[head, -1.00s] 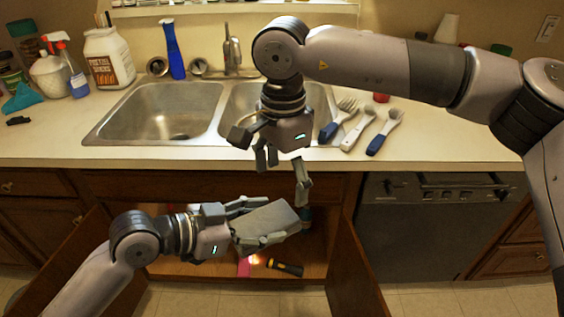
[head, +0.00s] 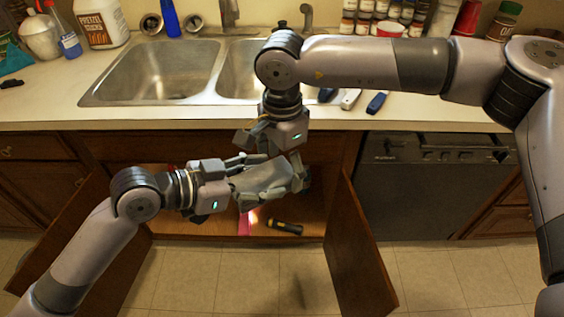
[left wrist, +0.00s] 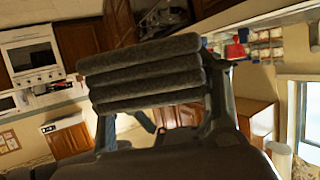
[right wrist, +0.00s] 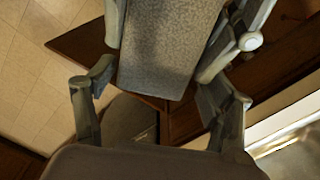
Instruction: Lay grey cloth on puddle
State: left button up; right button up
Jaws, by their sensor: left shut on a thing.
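The grey cloth (head: 262,178) is a folded, layered pad. My left gripper (head: 270,179) is shut on it, in front of the open cabinet under the sink. The folded layers show in the left wrist view (left wrist: 150,75), and the cloth's flat face in the right wrist view (right wrist: 165,45). My right gripper (head: 280,165) points down just above and beside the cloth. Its fingers are spread, with the cloth near them in the right wrist view (right wrist: 158,100); I cannot tell whether they touch it. I cannot make out a puddle.
The cabinet floor (head: 190,225) holds a dark flashlight (head: 285,227) and a pink item (head: 244,222). Open cabinet doors stand at left (head: 60,230) and right (head: 358,245). The sink (head: 155,72) and counter edge (head: 60,125) are above. A dishwasher (head: 430,185) is at right.

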jog(key=c, duration=0.8)
jog(key=o, duration=1)
